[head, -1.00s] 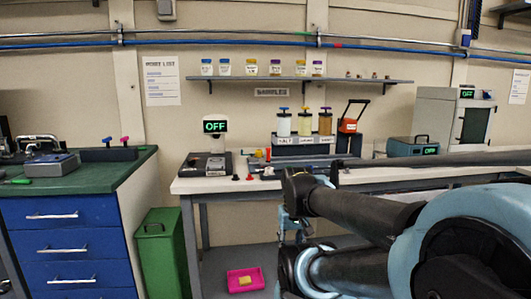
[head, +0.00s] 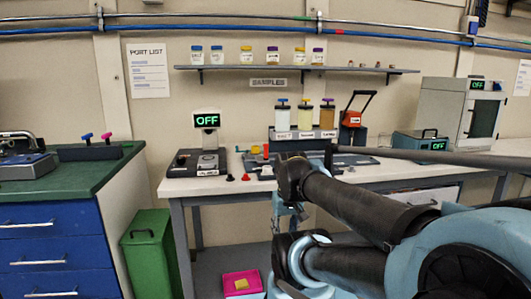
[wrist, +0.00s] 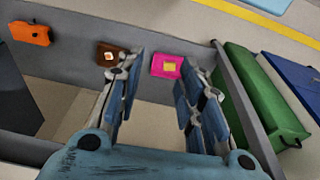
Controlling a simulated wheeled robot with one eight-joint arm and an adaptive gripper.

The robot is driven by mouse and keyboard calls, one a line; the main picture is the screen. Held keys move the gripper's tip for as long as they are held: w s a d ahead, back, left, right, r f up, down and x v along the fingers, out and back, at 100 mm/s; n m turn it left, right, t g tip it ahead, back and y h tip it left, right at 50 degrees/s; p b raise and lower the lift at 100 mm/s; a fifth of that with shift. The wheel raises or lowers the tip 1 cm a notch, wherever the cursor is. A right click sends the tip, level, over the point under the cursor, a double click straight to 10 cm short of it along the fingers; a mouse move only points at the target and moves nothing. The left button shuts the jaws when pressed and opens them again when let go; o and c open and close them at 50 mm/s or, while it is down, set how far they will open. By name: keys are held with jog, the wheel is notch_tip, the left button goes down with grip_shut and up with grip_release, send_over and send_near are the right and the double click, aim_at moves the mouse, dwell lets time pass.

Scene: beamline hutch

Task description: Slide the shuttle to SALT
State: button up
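Three bottles with coloured pump tops stand in a dark rack (head: 300,146) on the white bench; a blue-topped one (head: 282,117) is leftmost. The small labels under them are hard to read; the leftmost may be SALT. A long dark low piece (head: 352,159) lies in front of the rack, partly behind my arm. I cannot pick out the shuttle for certain. My gripper (wrist: 163,88) is open and empty, its two fingers apart over the floor in the wrist view. In the head view it is partly hidden by my arm, in front of the bench.
A scale-like device with an OFF display (head: 207,121) and small red and black knobs stand left on the bench (head: 180,189).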

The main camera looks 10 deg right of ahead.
jog(key=w+r+n+g, duration=0.1)
jog(key=w+r, duration=0.8)
jog(key=r, duration=0.2)
jog(key=w+r+n, duration=0.1)
jog(key=w+r, duration=0.7)
jog(key=r, duration=0.3)
notch_tip(320, 180, up, 11)
jog(key=n+g, duration=0.1)
jog(key=n, duration=0.1)
send_over(266, 159)
jog(key=w, duration=0.1)
notch_tip(266, 159, down, 16)
jog(key=shift+d+f, duration=0.1)
jog(key=shift+f, duration=0.15)
grip_shut()
